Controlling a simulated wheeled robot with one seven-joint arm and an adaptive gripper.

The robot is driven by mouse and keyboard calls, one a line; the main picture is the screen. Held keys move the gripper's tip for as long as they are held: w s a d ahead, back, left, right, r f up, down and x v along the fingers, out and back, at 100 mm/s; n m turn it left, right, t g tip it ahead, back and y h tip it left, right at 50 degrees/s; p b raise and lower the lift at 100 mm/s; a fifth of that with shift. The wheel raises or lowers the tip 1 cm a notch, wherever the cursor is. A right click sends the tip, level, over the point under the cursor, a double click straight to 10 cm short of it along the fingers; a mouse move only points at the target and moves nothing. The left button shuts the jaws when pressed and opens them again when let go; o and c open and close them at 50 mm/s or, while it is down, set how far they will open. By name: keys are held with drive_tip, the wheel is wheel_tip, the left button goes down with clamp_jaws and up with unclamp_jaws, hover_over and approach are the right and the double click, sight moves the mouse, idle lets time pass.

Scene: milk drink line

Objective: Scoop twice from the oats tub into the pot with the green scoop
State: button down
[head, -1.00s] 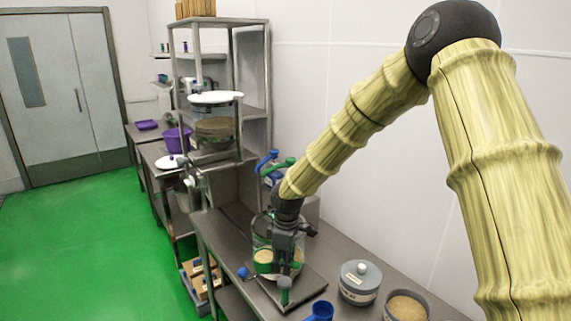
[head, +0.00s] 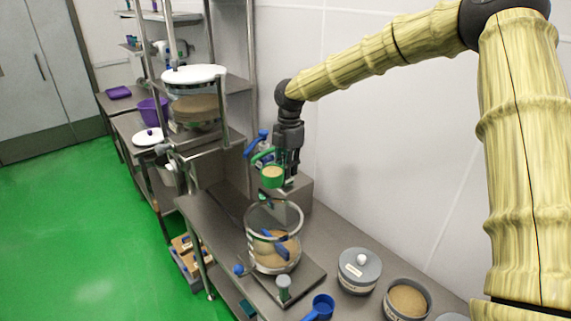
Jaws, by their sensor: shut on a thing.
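The green scoop (head: 272,180) is in my gripper (head: 287,170), upright and filled with tan material. My gripper is shut on it and holds it above the rim of a clear round vessel (head: 297,222). The vessel holds tan material, with a blue piece visible inside or through its wall. It looks like the pot, but I cannot read a label. An open grey tub (head: 427,306) of tan material stands at the lower right; I cannot tell whether it is the oats tub. The fingertips are partly hidden by the scoop.
The vessel stands on a flat plate (head: 312,278) on the steel bench. A lidded grey tub (head: 358,277) and a blue scoop (head: 321,306) are nearby. A shelf rack with a large white-lidded container (head: 194,75) stands behind left. The white wall borders the bench on the right.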

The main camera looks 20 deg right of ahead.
drive_tip(key=f+t, duration=0.2)
drive_tip(key=f+t+y, duration=0.1)
drive_tip(key=t, duration=0.1)
drive_tip(key=f+t, duration=0.2)
drive_tip(key=shift+s+a+f+n+y, duration=0.2)
drive_tip(key=shift+s+f+n+y, duration=0.1)
drive_tip(key=shift+s+f+n, duration=0.1)
idle(1.0)
drive_tip(key=shift+r+t, duration=0.1)
drive_tip(key=shift+t, duration=0.3)
